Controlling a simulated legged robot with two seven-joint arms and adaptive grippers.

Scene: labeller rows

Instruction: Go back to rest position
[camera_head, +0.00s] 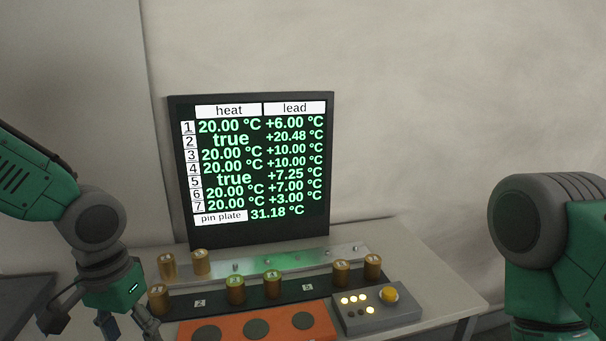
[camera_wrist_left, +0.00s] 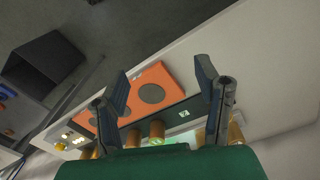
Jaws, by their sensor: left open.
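My left gripper (camera_head: 108,322) is at the lower left in the head view, beside the left end of the bench. In the left wrist view its two fingers (camera_wrist_left: 163,88) are spread wide, with nothing held between them. An orange plate (camera_head: 292,326) with three dark discs shows beyond the fingers in the wrist view (camera_wrist_left: 158,76). A gold cylinder (camera_wrist_left: 235,132) is partly hidden behind the right-hand finger there. My right gripper is out of view; only part of my right arm shows at the right edge.
Several gold cylinders (camera_head: 272,283) stand on a dark strip (camera_head: 215,305) with bare spots labelled 2 and 5. Two more (camera_head: 200,262) stand on a metal plate (camera_head: 300,258) behind. A monitor (camera_head: 250,165) stands at the back. A grey box (camera_head: 385,317) has a yellow button.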

